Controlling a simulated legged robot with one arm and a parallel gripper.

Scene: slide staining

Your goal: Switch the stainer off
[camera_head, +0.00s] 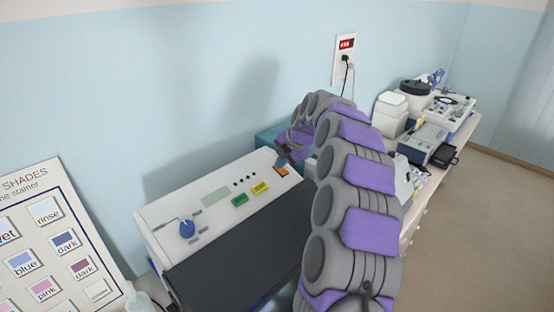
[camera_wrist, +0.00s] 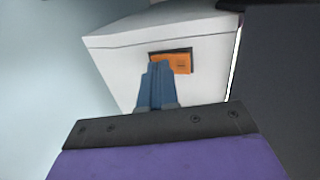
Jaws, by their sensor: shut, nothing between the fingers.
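The stainer (camera_head: 218,181) is a white box with a sloped control panel and a dark front, standing against the blue wall. Its panel has a blue knob (camera_head: 187,229), a green button (camera_head: 240,200), a yellow button (camera_head: 260,188) and an orange rocker switch (camera_head: 281,171) at the right end. In the wrist view the orange switch (camera_wrist: 180,62) sits in a dark frame on the white panel. My gripper (camera_wrist: 160,66) is shut and empty, its fingertips over the lower left part of the switch. I cannot tell whether they touch it. In the head view my gripper (camera_head: 282,161) is just beside the switch.
A wall outlet (camera_head: 345,45) with a red switch and a black plug is above. A shade chart (camera_head: 55,240) stands at the left. White and grey lab devices (camera_head: 422,141) stand on the bench to the right. My arm covers the middle of the head view.

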